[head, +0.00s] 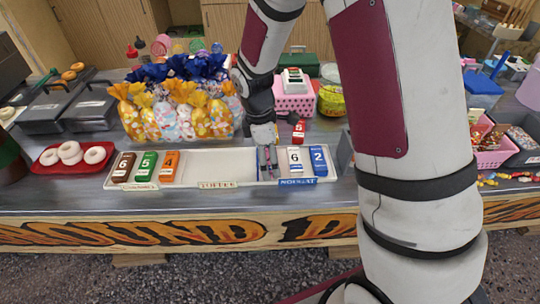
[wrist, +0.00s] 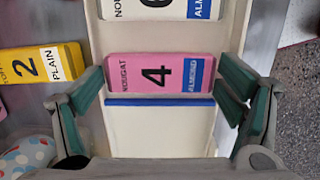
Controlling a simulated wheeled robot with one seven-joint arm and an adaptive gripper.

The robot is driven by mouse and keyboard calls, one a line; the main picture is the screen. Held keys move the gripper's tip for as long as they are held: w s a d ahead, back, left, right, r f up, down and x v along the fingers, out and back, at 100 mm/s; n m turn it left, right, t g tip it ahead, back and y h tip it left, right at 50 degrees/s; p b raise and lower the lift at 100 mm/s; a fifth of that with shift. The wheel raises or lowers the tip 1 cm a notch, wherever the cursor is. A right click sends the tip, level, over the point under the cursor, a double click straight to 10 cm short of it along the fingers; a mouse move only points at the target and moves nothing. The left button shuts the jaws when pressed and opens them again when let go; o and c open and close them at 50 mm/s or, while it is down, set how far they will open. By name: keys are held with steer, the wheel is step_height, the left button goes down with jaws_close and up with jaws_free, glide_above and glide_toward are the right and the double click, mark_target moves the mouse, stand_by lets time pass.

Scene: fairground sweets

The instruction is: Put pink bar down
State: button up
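The pink bar (wrist: 152,73), marked 4, Nougat and Almond, lies flat in the white tray (wrist: 160,132), beside a blue divider strip (wrist: 160,101). In the head view, the pink bar (head: 267,160) is partly covered by my gripper (head: 266,150), which is low over the tray left of the white bar (head: 295,160). In the wrist view, my gripper (wrist: 165,92) has its green-padded fingers wide apart, one past each end of the pink bar. A small gap shows at each end, and nothing is held.
A blue bar (head: 318,160) lies right of the white one. Brown (head: 123,167), green (head: 147,166) and orange (head: 170,166) bars lie at the tray's left. A yellow bar (wrist: 42,65) lies outside the tray. Sweet bags (head: 185,115) stand behind. The tray's middle is empty.

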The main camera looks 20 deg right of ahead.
steer(key=shift+r, duration=0.15)
steer(key=s+r+m+t, duration=0.1)
steer(key=s+r+m, duration=0.1)
steer(key=r, duration=0.7)
steer(key=s+r+m, duration=0.1)
steer(key=s+r, duration=0.2)
steer(key=r, duration=0.6)
steer(key=s+r+m+t, duration=0.1)
steer(key=s+m, duration=0.2)
steer(key=s, duration=0.3)
steer(key=s+r+m+t+y, duration=0.1)
steer(key=s+r+m, duration=0.1)
steer(key=s+m, duration=0.2)
steer(key=s+r+m+t, duration=0.1)
steer(key=s+m, duration=0.3)
steer(key=s, duration=0.6)
steer(key=shift+s+d+r+y+p, duration=0.15)
steer(key=shift+r+y+p, duration=0.25)
steer(key=shift+r, duration=0.2)
steer(key=shift+r, duration=0.15)
step_height(320, 180, up, 4)
steer(key=p, duration=0.3)
steer(key=shift+f+t, duration=0.2)
steer(key=shift+t, duration=0.2)
